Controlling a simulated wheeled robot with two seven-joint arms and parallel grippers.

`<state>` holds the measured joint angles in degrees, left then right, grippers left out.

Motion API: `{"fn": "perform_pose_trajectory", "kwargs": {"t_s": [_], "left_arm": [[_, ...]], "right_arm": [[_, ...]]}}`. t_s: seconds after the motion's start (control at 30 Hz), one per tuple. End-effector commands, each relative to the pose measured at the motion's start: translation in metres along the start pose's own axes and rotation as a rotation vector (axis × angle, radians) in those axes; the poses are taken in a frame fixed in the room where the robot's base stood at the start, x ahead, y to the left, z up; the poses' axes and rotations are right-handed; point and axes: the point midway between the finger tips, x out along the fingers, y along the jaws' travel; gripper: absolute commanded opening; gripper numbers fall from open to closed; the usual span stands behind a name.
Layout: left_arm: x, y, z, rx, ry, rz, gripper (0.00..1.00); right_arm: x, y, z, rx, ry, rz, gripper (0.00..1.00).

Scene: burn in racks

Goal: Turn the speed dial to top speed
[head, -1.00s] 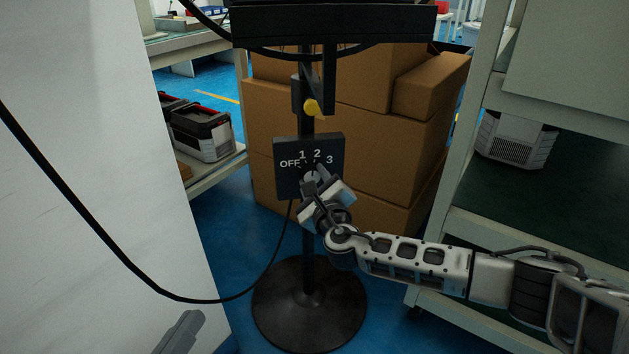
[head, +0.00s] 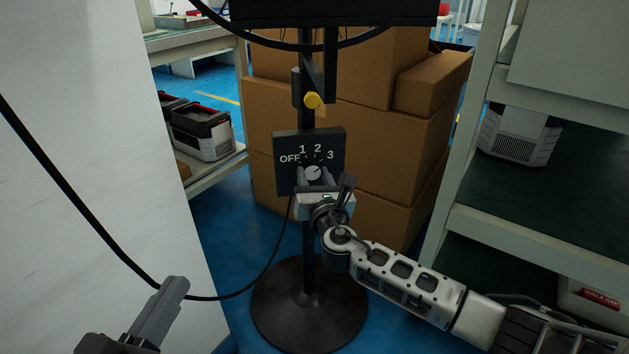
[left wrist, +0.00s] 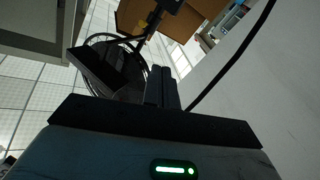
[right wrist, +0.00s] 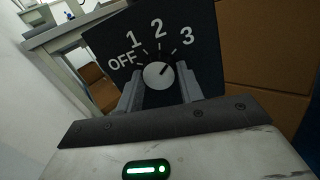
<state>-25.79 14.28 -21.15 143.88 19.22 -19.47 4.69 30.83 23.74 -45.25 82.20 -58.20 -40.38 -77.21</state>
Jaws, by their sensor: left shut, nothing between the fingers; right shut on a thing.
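The speed dial (right wrist: 158,75) is a light round knob on a dark plate (right wrist: 99,46) marked OFF, 1, 2 and 3. It also shows in the head view (head: 313,172), on a black stand. The dark mark on the knob points up and right, roughly toward the 3. My right gripper (right wrist: 160,88) is shut on the dial, one finger on each side of it; it shows in the head view (head: 313,180) too. My left gripper (head: 176,288) is shut and empty at the lower left, away from the dial; its closed fingers show in the left wrist view (left wrist: 161,88).
The stand's round black base (head: 308,310) is on the blue floor. A black cable (head: 75,210) hangs at the left beside a white panel (head: 90,110). Cardboard boxes (head: 385,140) stand behind the stand. A shelf rack (head: 462,165) with a device (head: 518,135) is at the right.

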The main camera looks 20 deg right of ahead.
Motion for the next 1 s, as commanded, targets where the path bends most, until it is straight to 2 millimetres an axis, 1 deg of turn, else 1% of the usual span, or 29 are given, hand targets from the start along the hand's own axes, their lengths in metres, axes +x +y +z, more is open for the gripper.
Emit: {"fn": "perform_pose_trajectory", "kwargs": {"t_s": [0.03, 0.37, 0.7, 1.0], "left_arm": [[0.001, -0.001, -0.002, 0.025, 0.022, 0.006, 0.00], [0.007, 0.001, -0.026, 0.184, 0.171, 0.045, 0.00], [0.007, 0.010, -0.049, 0.341, 0.326, 0.093, 0.00], [0.004, 0.019, -0.063, 0.451, 0.434, 0.130, 0.00]], "right_arm": [[-0.001, 0.000, -0.004, 0.048, -0.001, -0.003, 0.14], [-0.001, 0.001, -0.004, 0.361, -0.020, -0.023, 0.14], [-0.001, 0.002, -0.004, 0.684, -0.040, -0.043, 0.14], [-0.001, 0.003, -0.003, 0.936, -0.055, -0.059, 0.14]]}}
